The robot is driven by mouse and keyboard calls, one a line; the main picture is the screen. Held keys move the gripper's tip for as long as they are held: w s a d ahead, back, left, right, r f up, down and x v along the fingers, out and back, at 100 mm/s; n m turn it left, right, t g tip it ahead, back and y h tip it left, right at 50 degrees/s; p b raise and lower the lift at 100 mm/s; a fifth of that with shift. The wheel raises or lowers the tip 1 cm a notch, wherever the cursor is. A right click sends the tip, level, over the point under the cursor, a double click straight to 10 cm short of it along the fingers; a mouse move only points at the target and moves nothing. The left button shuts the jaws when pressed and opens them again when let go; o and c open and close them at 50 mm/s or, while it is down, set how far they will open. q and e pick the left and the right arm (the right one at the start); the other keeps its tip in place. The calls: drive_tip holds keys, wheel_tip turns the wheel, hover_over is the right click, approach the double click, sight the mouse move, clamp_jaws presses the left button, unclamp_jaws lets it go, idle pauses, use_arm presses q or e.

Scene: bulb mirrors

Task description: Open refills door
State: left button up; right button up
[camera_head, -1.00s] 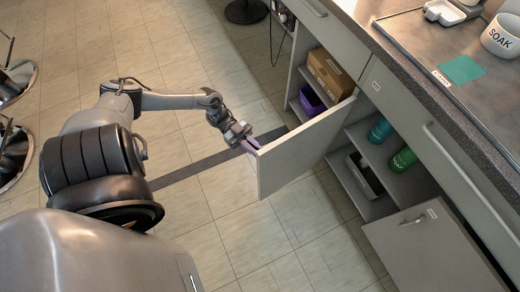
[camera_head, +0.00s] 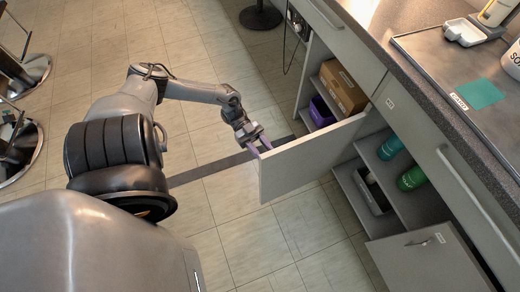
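A grey cabinet door (camera_head: 305,160) under the counter stands swung well out from its cabinet, its free edge toward my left arm. My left gripper (camera_head: 257,146) is at the top of that free edge. Its two purple fingers look spread apart, one on either side of the edge; whether either touches is too small to tell. A second grey door (camera_head: 425,265), with a handle and a small label, also stands open at the lower right. I cannot read the small labels, so I cannot tell which door is marked refills. My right gripper is out of view.
The left compartment holds a brown box (camera_head: 343,88) and a purple bin (camera_head: 321,111). The other holds a teal bottle (camera_head: 390,148), a green bottle (camera_head: 411,179) and a dark tray (camera_head: 373,190). The counter (camera_head: 425,97) is at the right.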

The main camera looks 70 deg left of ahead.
use_arm(q)
drive_tip(key=shift+s+a+r, duration=0.1)
idle(0.3)
drive_tip(key=shift+a, duration=0.1)
drive_tip(key=b+v, duration=0.2)
drive_tip(key=v, duration=0.8)
drive_tip(key=shift+s+a+b, duration=0.15)
drive_tip(key=shift+a+b, duration=0.15)
